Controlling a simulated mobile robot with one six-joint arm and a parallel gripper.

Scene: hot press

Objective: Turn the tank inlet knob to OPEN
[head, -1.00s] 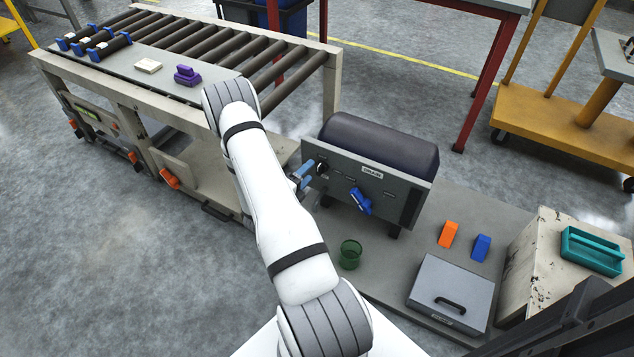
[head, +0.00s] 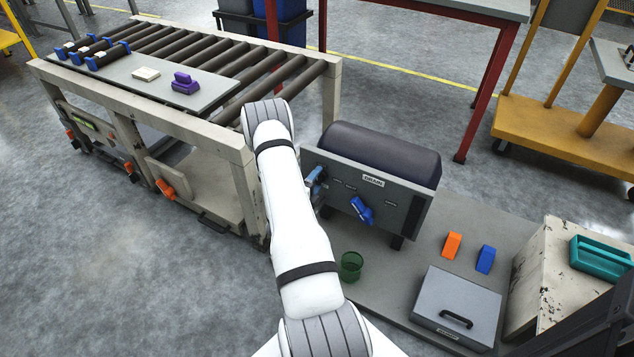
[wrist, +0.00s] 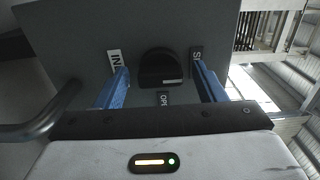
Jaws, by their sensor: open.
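The tank (head: 385,155) is a dark cylinder behind a grey front panel (head: 405,207). In the wrist view the black round inlet knob (wrist: 160,68) sits on the panel (wrist: 205,20), with a white mark on its lower edge. A label starting "IN" is left of it, one starting "S" is right, and a partly hidden "OP" label is below. My gripper (wrist: 162,88) is open, its blue fingers on either side of the knob and apart from it. In the head view my gripper (head: 316,178) is at the panel's left end, and my arm hides the knob there.
A blue drain handle (head: 362,210) sits under the DRAIN label. A green cup (head: 351,266), a grey lidded box (head: 455,305), and orange (head: 452,245) and blue (head: 486,259) blocks are on the platform. A roller conveyor (head: 215,70) stands at the left.

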